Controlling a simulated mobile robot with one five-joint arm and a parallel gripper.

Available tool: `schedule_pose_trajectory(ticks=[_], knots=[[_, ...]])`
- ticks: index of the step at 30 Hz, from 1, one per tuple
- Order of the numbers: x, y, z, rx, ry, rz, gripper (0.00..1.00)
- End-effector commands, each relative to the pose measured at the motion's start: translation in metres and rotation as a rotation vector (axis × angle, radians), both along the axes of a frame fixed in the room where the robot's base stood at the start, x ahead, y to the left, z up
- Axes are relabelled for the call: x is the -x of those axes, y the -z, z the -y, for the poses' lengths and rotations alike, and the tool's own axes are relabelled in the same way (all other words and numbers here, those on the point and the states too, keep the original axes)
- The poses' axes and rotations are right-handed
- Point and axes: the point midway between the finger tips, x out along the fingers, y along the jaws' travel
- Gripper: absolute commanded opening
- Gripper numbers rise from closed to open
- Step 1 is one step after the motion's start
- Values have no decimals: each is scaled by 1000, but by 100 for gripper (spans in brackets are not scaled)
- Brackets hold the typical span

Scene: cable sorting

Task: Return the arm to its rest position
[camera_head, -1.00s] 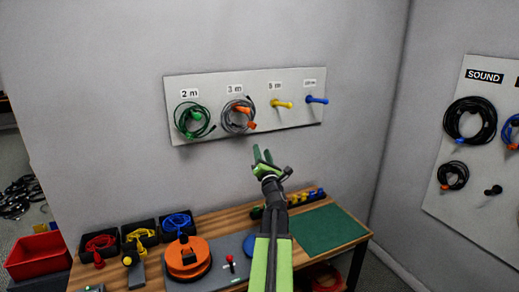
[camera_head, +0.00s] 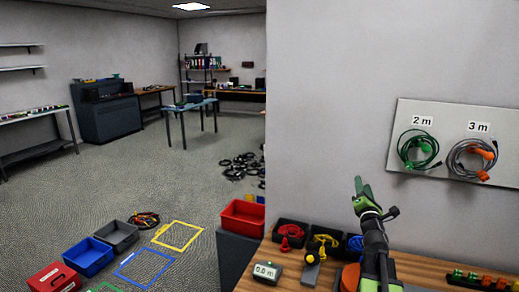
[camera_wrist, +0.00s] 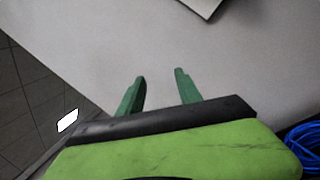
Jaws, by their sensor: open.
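My gripper (camera_head: 362,187) is raised in front of the grey wall, above the wooden workbench (camera_head: 425,268) and left of the peg board. In the wrist view its two green fingers (camera_wrist: 160,80) stand apart with nothing between them. My arm reaches up from the bottom of the head view and hides part of the bench and an orange reel (camera_head: 349,277).
The peg board (camera_head: 450,116) holds a green cable coil (camera_head: 418,149) and a grey one (camera_head: 471,160). Small black bins with red, yellow and blue cables line the bench. A red bin (camera_head: 242,218) stands left of it.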

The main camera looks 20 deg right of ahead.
Motion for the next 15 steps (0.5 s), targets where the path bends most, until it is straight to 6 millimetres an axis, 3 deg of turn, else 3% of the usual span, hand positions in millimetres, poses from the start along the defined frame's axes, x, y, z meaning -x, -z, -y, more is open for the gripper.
schedule_pose_trajectory(ticks=[1, 3, 6, 8, 11, 14, 15], knots=[[-23, 9, -43, -72, -46, -12, 41], [-49, 27, -96, -216, -92, -42, 41], [-73, 64, -172, -472, -132, -110, 41], [-79, 91, -218, -645, -136, -163, 41], [-72, 141, -290, -952, -93, -270, 41], [-44, 194, -353, -1268, 36, -390, 41], [-25, 215, -374, -1397, 120, -437, 41]])
